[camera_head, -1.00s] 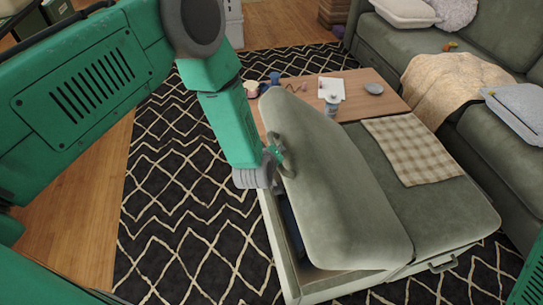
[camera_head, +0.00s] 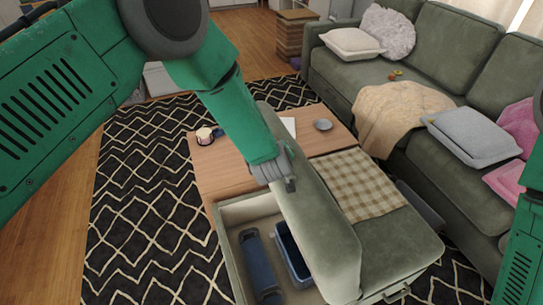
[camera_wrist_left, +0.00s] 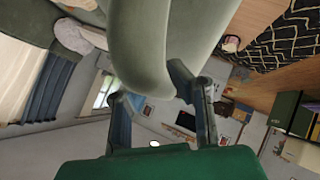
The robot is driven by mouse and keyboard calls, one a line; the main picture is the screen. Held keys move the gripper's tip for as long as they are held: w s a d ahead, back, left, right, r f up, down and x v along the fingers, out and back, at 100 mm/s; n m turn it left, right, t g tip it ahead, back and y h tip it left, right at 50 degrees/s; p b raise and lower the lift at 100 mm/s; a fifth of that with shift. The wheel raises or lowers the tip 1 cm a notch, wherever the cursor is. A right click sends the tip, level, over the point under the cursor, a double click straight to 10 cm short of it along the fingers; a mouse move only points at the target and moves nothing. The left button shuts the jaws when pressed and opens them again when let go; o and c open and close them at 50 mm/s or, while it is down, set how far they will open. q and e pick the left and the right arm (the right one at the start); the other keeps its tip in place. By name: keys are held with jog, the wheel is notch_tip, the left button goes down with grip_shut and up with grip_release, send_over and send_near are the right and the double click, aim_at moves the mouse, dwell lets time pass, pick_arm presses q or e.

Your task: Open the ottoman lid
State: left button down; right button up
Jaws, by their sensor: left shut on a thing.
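The ottoman (camera_head: 228,262) is grey-green, with its left compartment uncovered. Its padded lid (camera_head: 325,225) stands tilted up steeply, leaning toward the right half of the ottoman. My left gripper (camera_head: 283,172) is at the lid's upper left edge. In the left wrist view my left gripper (camera_wrist_left: 148,84) has its fingers on either side of the padded lid (camera_wrist_left: 140,45), shut on its edge. Inside the compartment lie a dark blue rolled item (camera_head: 259,268) and a blue bin (camera_head: 292,255). Part of my right arm shows at the right edge; its gripper is out of view.
A checked cloth (camera_head: 357,185) lies on the ottoman's right half. A wooden table top (camera_head: 215,172) with a cup (camera_head: 205,135) and a grey dish (camera_head: 323,125) is behind. A green sofa (camera_head: 460,190) with cushions runs along the right. The patterned rug (camera_head: 150,210) at left is clear.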

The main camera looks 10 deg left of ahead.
pick_arm(q)
jog(key=shift+w+d+r, duration=0.4)
jog(key=shift+w+d, duration=0.1)
jog(key=shift+d, duration=0.25)
jog(key=c, duration=1.4)
grip_release()
jog(key=shift+a+r, duration=0.1)
jog(key=shift+s+a, duration=0.2)
jog(key=shift+s, duration=0.05)
pick_arm(e)
jog(key=shift+s+d+r, duration=0.15)
jog(key=shift+s, duration=0.1)
